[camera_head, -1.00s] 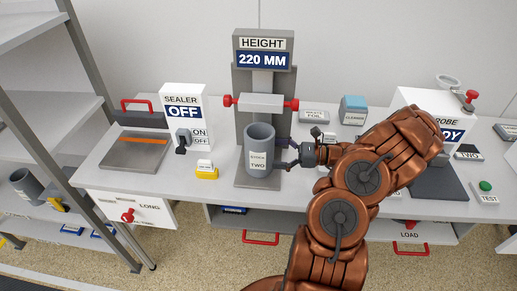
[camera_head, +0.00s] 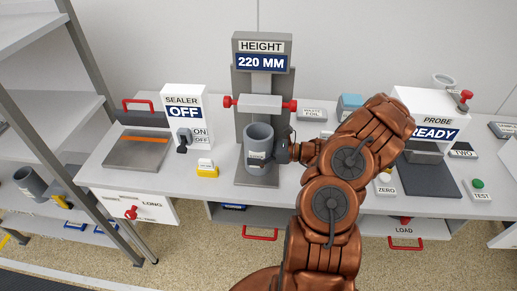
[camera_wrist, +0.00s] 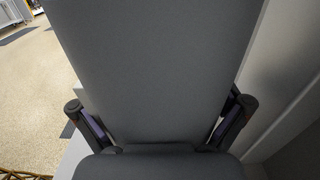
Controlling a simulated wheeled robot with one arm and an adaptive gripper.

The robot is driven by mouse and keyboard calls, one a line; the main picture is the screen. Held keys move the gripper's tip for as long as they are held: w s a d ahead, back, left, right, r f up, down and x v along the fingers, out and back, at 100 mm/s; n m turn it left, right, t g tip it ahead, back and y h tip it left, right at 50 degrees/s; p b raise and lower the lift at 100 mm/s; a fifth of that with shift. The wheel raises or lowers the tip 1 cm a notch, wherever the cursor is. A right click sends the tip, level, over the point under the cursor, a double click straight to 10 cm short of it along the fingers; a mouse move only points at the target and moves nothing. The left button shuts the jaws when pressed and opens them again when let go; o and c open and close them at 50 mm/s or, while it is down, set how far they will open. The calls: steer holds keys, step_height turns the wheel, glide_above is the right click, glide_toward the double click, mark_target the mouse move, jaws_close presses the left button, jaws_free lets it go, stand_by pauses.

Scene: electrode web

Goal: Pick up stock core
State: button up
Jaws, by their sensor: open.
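The stock core is a grey hollow cylinder (camera_head: 258,140) standing upright on the base of the height stand (camera_head: 248,178), with a white label on its front. In the wrist view the grey core (camera_wrist: 155,70) fills the middle of the picture. My gripper (camera_head: 272,156) is at the core's right side, low on it. In the wrist view my gripper (camera_wrist: 165,115) has one finger on each side of the core. The jaws are open around it. Whether the fingers touch the core cannot be told.
The stand's crossbar with red knobs (camera_head: 262,103) is just above and behind the core. The sealer (camera_head: 184,115) and a yellow-based block (camera_head: 207,168) are to the left. The probe unit (camera_head: 432,125) is to the right. Another grey cylinder (camera_head: 29,180) sits on the left shelf.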

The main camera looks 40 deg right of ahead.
steer(key=c, duration=1.1)
steer(key=shift+r, duration=0.1)
